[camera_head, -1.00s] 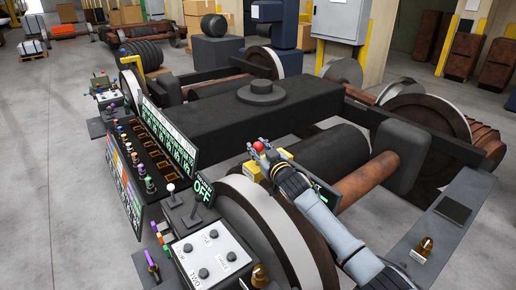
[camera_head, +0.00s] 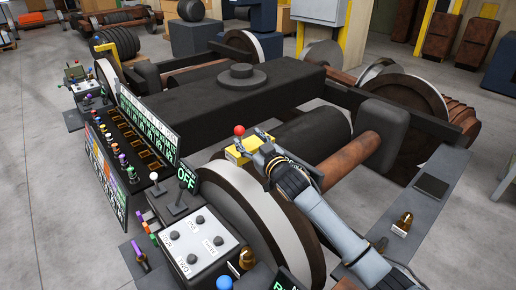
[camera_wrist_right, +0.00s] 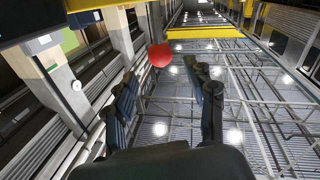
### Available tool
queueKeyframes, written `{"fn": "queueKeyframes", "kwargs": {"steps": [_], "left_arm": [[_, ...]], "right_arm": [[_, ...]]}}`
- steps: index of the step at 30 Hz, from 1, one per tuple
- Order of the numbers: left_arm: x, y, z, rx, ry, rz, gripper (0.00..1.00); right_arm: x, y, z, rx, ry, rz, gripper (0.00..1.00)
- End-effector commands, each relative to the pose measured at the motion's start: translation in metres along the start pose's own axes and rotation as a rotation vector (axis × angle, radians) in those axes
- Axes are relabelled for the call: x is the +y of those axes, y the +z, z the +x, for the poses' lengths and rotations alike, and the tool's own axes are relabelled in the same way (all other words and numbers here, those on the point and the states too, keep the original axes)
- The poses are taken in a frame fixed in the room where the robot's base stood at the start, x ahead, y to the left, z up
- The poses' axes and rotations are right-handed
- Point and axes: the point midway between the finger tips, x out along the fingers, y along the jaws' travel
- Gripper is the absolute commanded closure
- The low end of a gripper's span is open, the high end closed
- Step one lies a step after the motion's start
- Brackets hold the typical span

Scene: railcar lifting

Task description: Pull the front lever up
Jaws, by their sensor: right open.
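A lever with a round red knob (camera_head: 239,130) stands at a yellow box (camera_head: 236,154) near the wheel in the head view. I take it for the front lever. My right gripper (camera_head: 257,143) is just right of the red knob, its fingers pointing toward it. In the right wrist view the red knob (camera_wrist_right: 160,55) lies beyond the fingertips, slightly left of the middle of the gap. The right fingers (camera_wrist_right: 165,92) are spread apart with nothing between them. The lever's shaft is mostly hidden. My left gripper does not show.
A control box (camera_head: 197,244) with black knobs and a white-knobbed lever (camera_head: 154,177) stand at the front left. A large wheel (camera_head: 262,215) is below my right arm. A dark railcar frame (camera_head: 230,100) fills the middle. A grey ledge (camera_head: 440,195) is at right.

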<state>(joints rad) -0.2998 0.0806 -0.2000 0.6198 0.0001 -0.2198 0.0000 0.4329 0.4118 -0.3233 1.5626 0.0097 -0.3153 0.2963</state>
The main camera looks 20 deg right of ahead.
Motion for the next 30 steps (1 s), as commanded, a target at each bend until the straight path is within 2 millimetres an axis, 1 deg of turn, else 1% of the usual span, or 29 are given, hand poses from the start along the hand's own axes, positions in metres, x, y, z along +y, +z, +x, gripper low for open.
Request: {"fn": "queueKeyframes", "kwargs": {"steps": [1,3,6,10,15,30], "left_arm": [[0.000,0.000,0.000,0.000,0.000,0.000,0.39],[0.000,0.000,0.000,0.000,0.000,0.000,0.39],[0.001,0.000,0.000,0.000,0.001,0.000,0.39],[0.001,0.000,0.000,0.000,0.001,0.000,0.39],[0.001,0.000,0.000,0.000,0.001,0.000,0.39],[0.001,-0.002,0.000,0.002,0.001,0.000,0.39]], "right_arm": [[0.000,0.001,-0.011,-0.001,-0.001,-0.001,0.45],[0.000,0.001,-0.023,0.000,-0.001,0.000,0.45],[0.000,0.001,-0.038,-0.001,0.000,-0.001,0.45],[0.000,-0.001,-0.050,0.002,0.000,0.000,0.45],[0.000,-0.001,-0.055,0.002,0.000,0.000,0.45],[0.000,-0.001,-0.055,0.001,0.000,-0.001,0.45]]}}
